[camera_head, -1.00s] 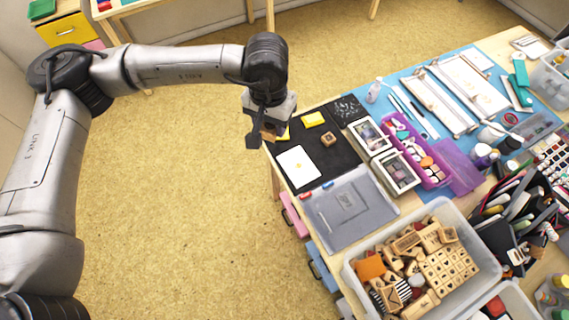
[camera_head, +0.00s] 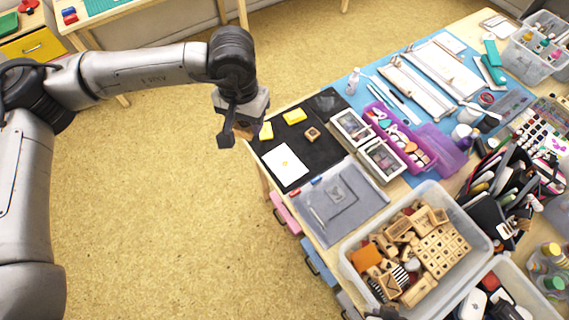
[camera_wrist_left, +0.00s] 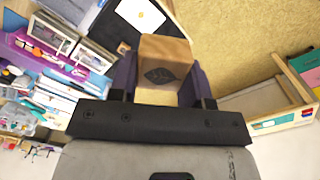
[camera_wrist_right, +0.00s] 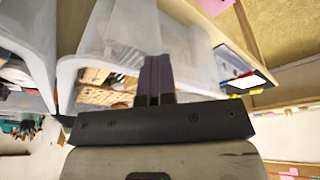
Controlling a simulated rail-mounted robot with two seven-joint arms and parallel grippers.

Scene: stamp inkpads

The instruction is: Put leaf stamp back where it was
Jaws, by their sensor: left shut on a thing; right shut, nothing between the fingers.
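The leaf stamp (camera_wrist_left: 165,62) is a wooden block with a dark leaf mark on its face in the left wrist view. My left gripper (camera_head: 240,130) is shut on it, off the left corner of the black mat (camera_head: 325,152) in the head view, where the stamp is mostly hidden. Another wooden stamp (camera_head: 312,132) sits on the mat beside yellow inkpads (camera_head: 294,117) and a white card with a small yellow print (camera_head: 285,167). A clear bin (camera_head: 352,275) holds many wooden stamps. My right gripper (camera_wrist_right: 155,78) is shut and empty near clear plastic bins in the right wrist view.
A grey translucent case (camera_head: 320,215) lies between the mat and the bin. Framed inkpads (camera_head: 380,160) and a purple tray (camera_head: 422,158) stand right of the mat. A pen holder (camera_head: 500,200) crowds the right side. The floor left of the table is open.

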